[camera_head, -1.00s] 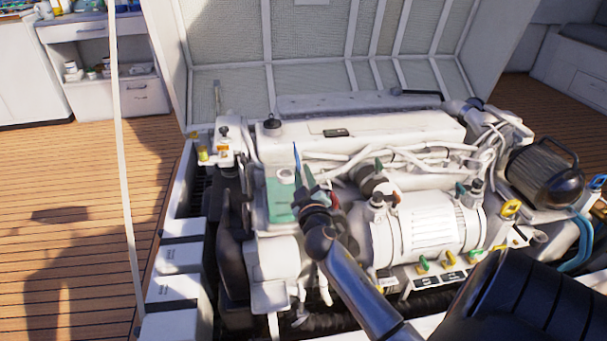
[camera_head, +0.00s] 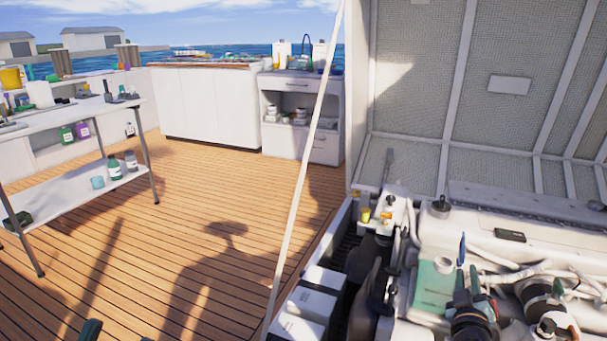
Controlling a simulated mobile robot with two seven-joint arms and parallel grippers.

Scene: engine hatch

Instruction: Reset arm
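My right gripper (camera_head: 470,286) is at the lower right, in front of the engine (camera_head: 550,240). Its dark fingers point up and away, beside a pale green tank (camera_head: 434,285). A thin blue upright piece (camera_head: 461,249) shows just above the fingertips. I cannot tell whether the fingers are apart, or whether they touch that piece. Most of the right arm is out of the picture. A small dark green shape (camera_head: 90,330) at the bottom left edge may be part of my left gripper, but too little of it shows to tell.
The raised hatch lid (camera_head: 430,90) stands behind the engine. A thin pale pole (camera_head: 305,160) slants across the middle. White boxes (camera_head: 312,302) line the engine bay's left side. A table with bottles (camera_head: 70,190) is far left, and white cabinets (camera_head: 205,105) stand behind. The wooden deck (camera_head: 190,230) between is clear.

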